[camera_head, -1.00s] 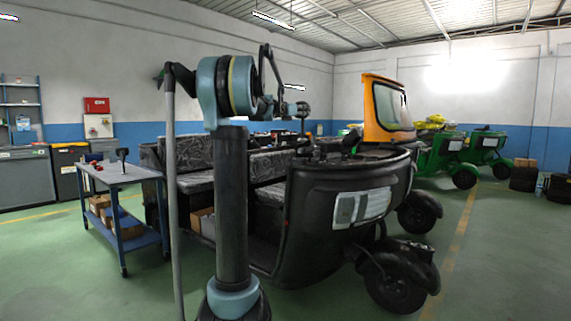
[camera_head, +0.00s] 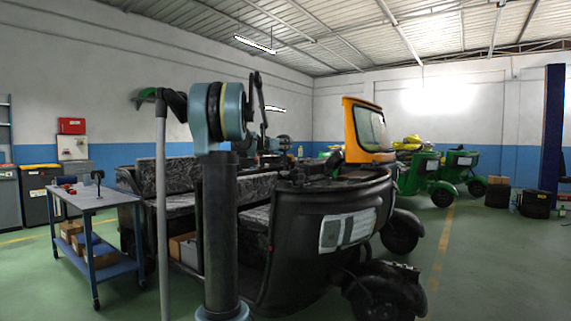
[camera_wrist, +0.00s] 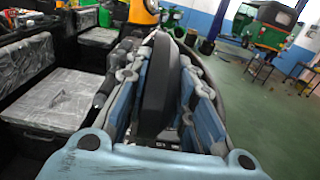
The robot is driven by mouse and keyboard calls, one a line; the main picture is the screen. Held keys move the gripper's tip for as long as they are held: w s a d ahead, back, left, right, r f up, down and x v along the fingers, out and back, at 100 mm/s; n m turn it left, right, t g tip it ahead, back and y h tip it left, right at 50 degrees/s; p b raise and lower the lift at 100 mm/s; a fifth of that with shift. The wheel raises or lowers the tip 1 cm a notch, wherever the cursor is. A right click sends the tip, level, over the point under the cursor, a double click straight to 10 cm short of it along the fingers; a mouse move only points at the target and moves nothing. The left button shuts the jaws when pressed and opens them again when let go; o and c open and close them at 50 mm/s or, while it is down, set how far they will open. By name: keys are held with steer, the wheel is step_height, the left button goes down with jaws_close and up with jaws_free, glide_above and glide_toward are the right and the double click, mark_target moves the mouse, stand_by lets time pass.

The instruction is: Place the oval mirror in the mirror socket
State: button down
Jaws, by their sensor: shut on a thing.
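In the wrist view, my gripper (camera_wrist: 170,62) has its two blue padded fingers closed around the dark oval mirror (camera_wrist: 156,88). The mirror stands edge-on between the fingers, so its glass face cannot be seen. In the head view, my arm hides much of the area behind it, and I cannot make out the gripper or the mirror clearly there. The black rickshaw (camera_head: 318,235) with an orange windscreen frame (camera_head: 350,124) stands in front of me. I cannot pick out the mirror socket in either view.
A blue trolley (camera_head: 92,202) with boxes stands at the left. The rickshaw's plastic-covered seats (camera_wrist: 65,95) lie left of my gripper in the wrist view. Green rickshaws (camera_head: 418,170) stand behind at the right. The green floor at the right (camera_head: 500,260) is mostly clear.

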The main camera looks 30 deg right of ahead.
mark_target(284, 155)
steer(key=shift+f, duration=2.65)
steer(key=c, duration=1.4)
jaws_free()
steer(key=shift+o, duration=0.2)
steer(key=v, duration=1.2)
steer(key=s+a+f+m+g+y, duration=0.2)
steer(key=s+a+f+m+y, duration=0.6)
steer(key=s+a+f, duration=1)
steer(key=s+a+f+m+g+y, duration=0.2)
steer(key=s+a+f+m+y, duration=0.6)
steer(key=s+a+f+m, duration=0.6)
steer(key=s+a+f, duration=0.5)
steer(key=a+f, duration=0.2)
steer(key=f, duration=0.3)
steer(key=shift+s+a+g+y, duration=0.25)
steer(key=shift+a+g+y, duration=0.05)
steer(key=shift+g, duration=0.1)
